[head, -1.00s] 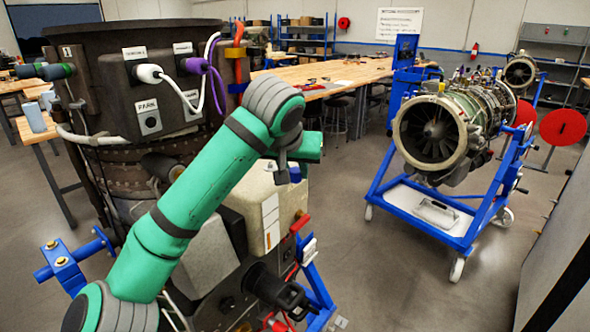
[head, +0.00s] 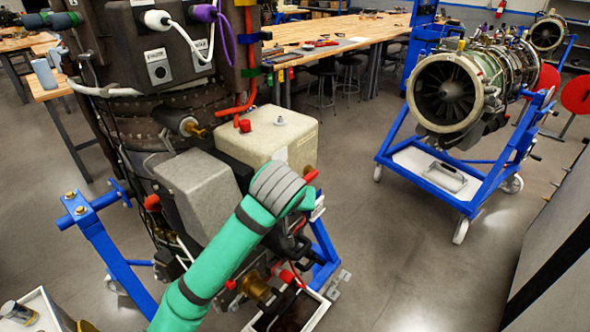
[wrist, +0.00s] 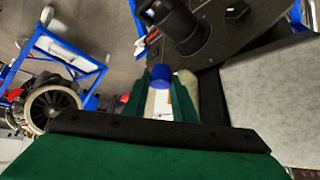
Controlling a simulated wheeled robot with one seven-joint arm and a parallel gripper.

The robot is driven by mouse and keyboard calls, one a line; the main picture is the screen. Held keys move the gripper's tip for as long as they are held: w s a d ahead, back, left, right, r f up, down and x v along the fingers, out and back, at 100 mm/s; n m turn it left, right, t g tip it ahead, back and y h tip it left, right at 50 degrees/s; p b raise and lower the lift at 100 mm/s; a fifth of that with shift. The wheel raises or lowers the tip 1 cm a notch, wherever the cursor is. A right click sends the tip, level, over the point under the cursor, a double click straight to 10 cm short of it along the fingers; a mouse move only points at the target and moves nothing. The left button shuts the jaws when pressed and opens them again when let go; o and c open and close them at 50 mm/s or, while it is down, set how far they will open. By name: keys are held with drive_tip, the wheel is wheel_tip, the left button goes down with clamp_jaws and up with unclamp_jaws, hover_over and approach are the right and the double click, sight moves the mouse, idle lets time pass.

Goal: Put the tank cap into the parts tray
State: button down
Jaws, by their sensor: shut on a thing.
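In the wrist view my gripper (wrist: 161,97) has its two green fingers closed on a rounded blue piece, which appears to be the tank cap (wrist: 158,79). In the head view my arm hides the gripper and the cap. The beige tank (head: 268,138) on the turbine stand has a bare light-coloured fitting (head: 280,121) on top. A white-rimmed tray (head: 44,294) with a can and other parts shows at the lower left, partly cut off. A second light-rimmed tray (head: 322,308) with a dark inside lies low behind my arm. I cannot tell which is the parts tray.
The near turbine's blue stand (head: 110,248), grey box (head: 196,187) and dark hoses crowd my arm. A second turbine (head: 446,92) stands on a blue wheeled stand at the right. A long wooden table (head: 330,40) is behind. The floor at right centre is clear.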

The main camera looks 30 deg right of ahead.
drive_tip(key=s+a+f+n+y, duration=0.1)
drive_tip(key=a+f, duration=0.5)
drive_tip(key=f, duration=0.9)
drive_tip(key=s+a+f+n+y, duration=0.1)
drive_tip(key=s+a+f, duration=0.3)
drive_tip(key=f, duration=1.2)
drive_tip(key=s+a+f+n+t+y, duration=0.1)
drive_tip(key=s+a+f+n, duration=0.2)
drive_tip(key=a+f, duration=0.4)
wheel_tip(320, 180, down, 9)
drive_tip(key=shift+s+a+r+n+y, duration=0.2)
drive_tip(key=shift+s+a+n+y, duration=0.1)
drive_tip(key=shift+y, duration=0.1)
drive_tip(key=shift+s+f, duration=0.1)
drive_tip(key=shift+s, duration=0.05)
drive_tip(key=shift+w+r, duration=0.3)
drive_tip(key=shift+w, duration=0.1)
